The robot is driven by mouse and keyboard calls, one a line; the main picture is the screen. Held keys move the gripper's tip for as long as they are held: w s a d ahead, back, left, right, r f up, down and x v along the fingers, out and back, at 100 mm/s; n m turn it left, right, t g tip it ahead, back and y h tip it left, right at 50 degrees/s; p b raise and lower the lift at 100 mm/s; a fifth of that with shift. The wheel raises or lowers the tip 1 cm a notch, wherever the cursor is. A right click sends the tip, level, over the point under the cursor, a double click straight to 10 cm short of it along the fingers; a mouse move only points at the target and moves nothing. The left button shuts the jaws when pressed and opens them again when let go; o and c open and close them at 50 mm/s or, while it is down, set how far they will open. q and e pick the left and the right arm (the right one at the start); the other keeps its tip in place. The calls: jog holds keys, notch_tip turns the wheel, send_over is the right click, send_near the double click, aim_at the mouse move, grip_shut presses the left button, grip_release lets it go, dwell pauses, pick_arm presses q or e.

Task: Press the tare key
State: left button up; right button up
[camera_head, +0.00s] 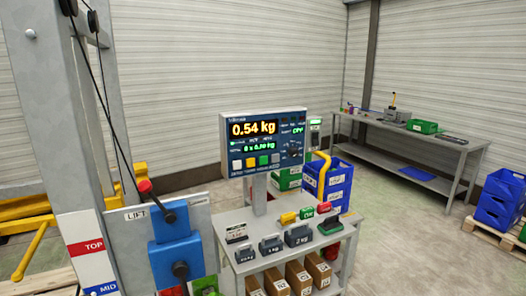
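A weighing indicator (265,142) stands on a short post above a small grey bench. Its screen (253,128) reads 0.54 kg in yellow, with a smaller line below that seems to read 8 x 0.10 kg. Under the screen is a row of square keys: a pale one (237,164), an orange one (251,162), a green one (264,160) and a grey one (276,158). The key labels are too small to read, so I cannot tell which is tare. A dark round knob (291,150) sits to their right. Neither of my grippers is in view.
The bench (252,265) holds several dark weights (270,244) and cartons below. A grey frame with a LIFT panel (140,214) and blue blocks (176,257) stands close at left. Blue crates (338,186) are behind the bench. Open floor lies at right, before a long worktable (410,135).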

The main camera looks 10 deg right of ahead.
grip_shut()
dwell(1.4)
